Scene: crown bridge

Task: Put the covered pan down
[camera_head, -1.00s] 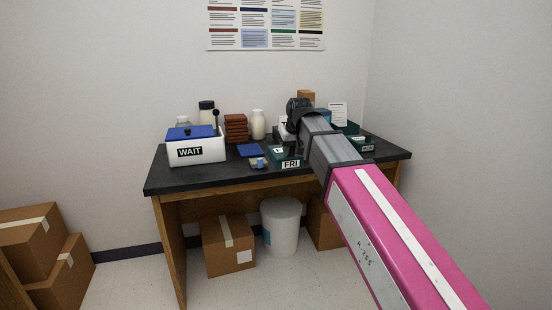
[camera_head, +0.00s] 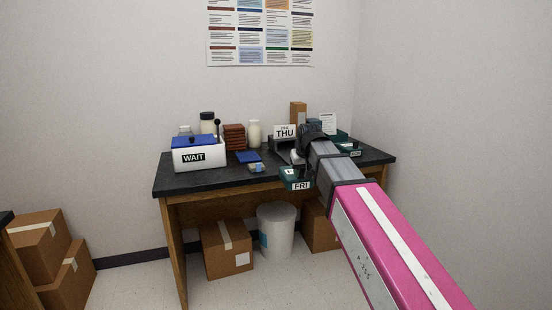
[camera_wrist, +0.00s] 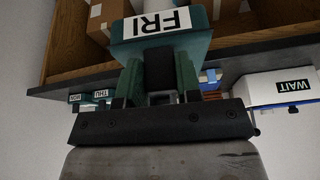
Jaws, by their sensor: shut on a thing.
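A dark green pan with a white FRI label (camera_head: 299,185) is in my gripper. In the head view it shows at the table's front edge, left of my arm. In the wrist view the pan (camera_wrist: 190,50) fills the top middle, its label upside down, with the gripper (camera_wrist: 160,98) closed on its near part. The pan looks held out past the front edge of the black tabletop (camera_head: 215,180). In the head view my wrist hides the fingertips. I cannot make out the cover clearly.
Other green pans, one labelled MON (camera_head: 353,153), stand at the table's right. A white WAIT box (camera_head: 200,160) with a blue lid stands at the left. A blue pad (camera_head: 248,157) and a small blue-and-tan item (camera_head: 257,168) lie mid-table.

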